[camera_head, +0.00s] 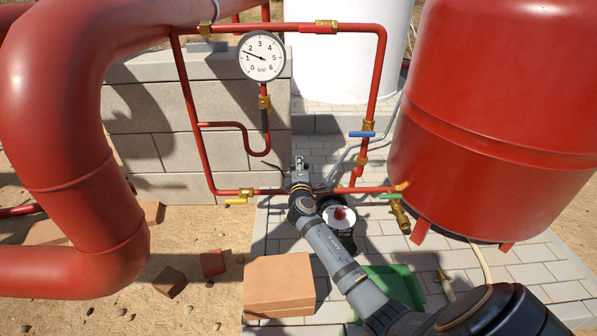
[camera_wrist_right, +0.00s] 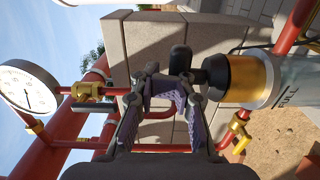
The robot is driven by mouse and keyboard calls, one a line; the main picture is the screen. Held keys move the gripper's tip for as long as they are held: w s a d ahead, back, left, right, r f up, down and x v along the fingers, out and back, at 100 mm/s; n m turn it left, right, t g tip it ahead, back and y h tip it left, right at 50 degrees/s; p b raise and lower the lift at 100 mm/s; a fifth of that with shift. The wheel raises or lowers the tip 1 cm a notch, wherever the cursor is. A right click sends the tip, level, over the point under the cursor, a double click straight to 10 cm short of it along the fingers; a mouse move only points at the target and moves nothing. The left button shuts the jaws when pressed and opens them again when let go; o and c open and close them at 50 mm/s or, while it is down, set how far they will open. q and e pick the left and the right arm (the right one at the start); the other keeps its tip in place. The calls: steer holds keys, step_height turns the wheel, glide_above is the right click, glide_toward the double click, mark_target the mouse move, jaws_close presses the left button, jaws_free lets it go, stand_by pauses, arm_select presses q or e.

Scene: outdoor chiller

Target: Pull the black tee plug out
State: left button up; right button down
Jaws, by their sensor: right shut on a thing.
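The black tee plug (camera_wrist_right: 181,60) shows in the wrist view as a short crossbar on a rounded black stem. The stem meets a brass collar (camera_wrist_right: 250,78) on a clear-grey cylinder marked FULL (camera_wrist_right: 288,98). My right gripper (camera_wrist_right: 168,88) is shut on the lower end of the crossbar, its fingers partly covering it. In the head view my right gripper (camera_head: 300,180) is at the lower red pipe, and my wrist hides the plug there. My left gripper is in neither view.
A pressure gauge (camera_head: 261,56) hangs above red pipes with a yellow-handled valve (camera_head: 237,200) and a blue-handled valve (camera_head: 362,134). A large red tank (camera_head: 500,120) stands at right.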

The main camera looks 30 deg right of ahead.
steer(key=shift+r+p, duration=1.8)
steer(key=shift+r, duration=0.5)
steer(key=c, duration=1.1)
jaws_free()
steer(key=shift+f, duration=0.1)
steer(key=shift+o, duration=0.4)
steer(key=o, duration=0.4)
steer(key=p+v, duration=0.1)
steer(key=v, duration=0.6)
